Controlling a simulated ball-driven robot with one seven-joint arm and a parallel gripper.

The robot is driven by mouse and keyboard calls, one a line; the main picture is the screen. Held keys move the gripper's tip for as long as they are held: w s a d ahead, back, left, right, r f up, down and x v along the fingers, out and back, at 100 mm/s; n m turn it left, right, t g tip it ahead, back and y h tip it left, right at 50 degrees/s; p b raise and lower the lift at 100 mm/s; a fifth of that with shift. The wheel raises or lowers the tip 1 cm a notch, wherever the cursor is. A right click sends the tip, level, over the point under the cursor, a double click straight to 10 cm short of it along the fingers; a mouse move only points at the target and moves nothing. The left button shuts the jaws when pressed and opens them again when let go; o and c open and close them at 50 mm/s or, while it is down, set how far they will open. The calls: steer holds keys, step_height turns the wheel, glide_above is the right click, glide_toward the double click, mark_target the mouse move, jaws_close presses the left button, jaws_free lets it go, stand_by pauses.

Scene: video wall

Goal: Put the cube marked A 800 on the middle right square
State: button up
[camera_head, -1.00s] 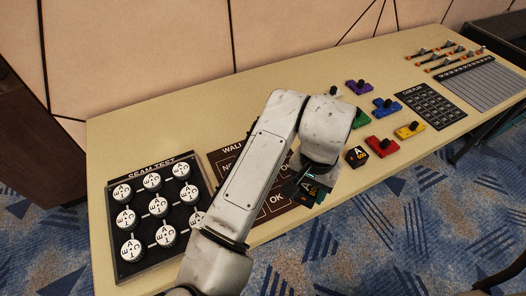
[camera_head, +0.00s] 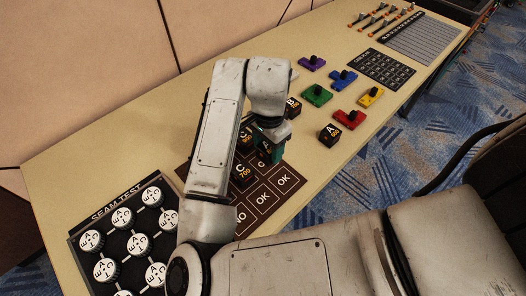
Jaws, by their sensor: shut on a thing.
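My gripper (camera_head: 269,146) is shut on a dark cube (camera_head: 265,148) with a white letter that looks like A; its number is too small to read. It holds the cube over the right part of the brown board (camera_head: 285,196). The front row of squares, marked NO, OK and OK, shows bare. My gripper and the cube hide the middle right square, and I cannot tell whether the cube touches the board. A cube marked C 700 (camera_head: 242,173) stands on the board left of the held cube. Another C cube (camera_head: 245,138) stands behind it.
A B cube (camera_head: 293,106) stands behind my gripper, and another A cube (camera_head: 329,134) stands right of the board. Coloured knobbed pieces, such as a green one (camera_head: 316,96), lie farther right. The SEAM TEST board (camera_head: 121,213) with white discs is at left.

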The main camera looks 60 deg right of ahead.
mark_target(264, 146)
steer(key=f, duration=0.1)
steer(key=w+d+f, duration=0.1)
steer(key=w+f, duration=0.1)
steer(key=shift+w+d+f, duration=0.15)
steer(key=shift+d+f, duration=0.15)
steer(key=shift+d, duration=0.1)
steer(key=shift+f, duration=1.5)
steer(key=shift+f, duration=0.15)
steer(key=o, duration=1.1)
steer(key=shift+c, duration=0.2)
step_height(264, 146, up, 12)
steer(key=shift+p, duration=0.3)
